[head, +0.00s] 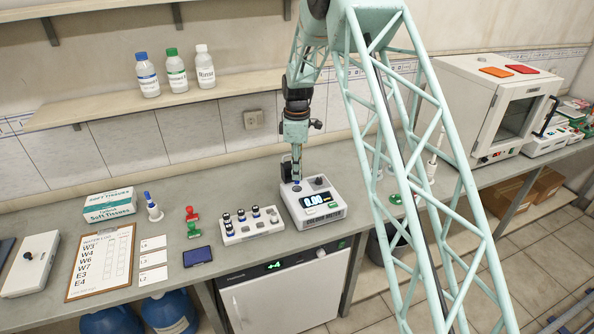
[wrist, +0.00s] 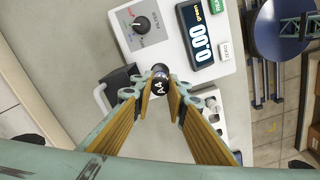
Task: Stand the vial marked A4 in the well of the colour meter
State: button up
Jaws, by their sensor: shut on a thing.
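The vial marked A4 (wrist: 160,87) shows its dark cap, with white lettering, between my fingertips in the wrist view. My gripper (wrist: 161,92) is shut on it. The colour meter (head: 311,211) is a pale box with a knob and a lit display reading 0.00; in the wrist view its body (wrist: 170,55) lies just beyond my fingertips. In the head view my gripper (head: 296,178) points down at the meter's back left part, beside the knob. The well is hidden by the vial and fingers. I cannot tell whether the vial is in it or above it.
A white vial rack (head: 262,233) with several dark-capped vials stands just left of the meter. Further left are a dark blue pad (head: 197,256), red (head: 191,214) and green pieces, and a clipboard (head: 101,262). A shelf with bottles (head: 148,74) hangs behind.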

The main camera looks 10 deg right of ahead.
aim_at(297, 182)
jog(key=shift+f+b, duration=0.35)
jog(key=shift+f, duration=0.8)
jog(key=shift+f+b, duration=0.9)
jog(key=shift+f, duration=0.7)
dwell(0.7)
jog(key=o, duration=0.6)
jog(key=shift+o, duration=1.2)
jog(key=shift+w+r, duration=0.1)
jog(key=shift+c, duration=0.7)
jog(key=shift+r, duration=0.1)
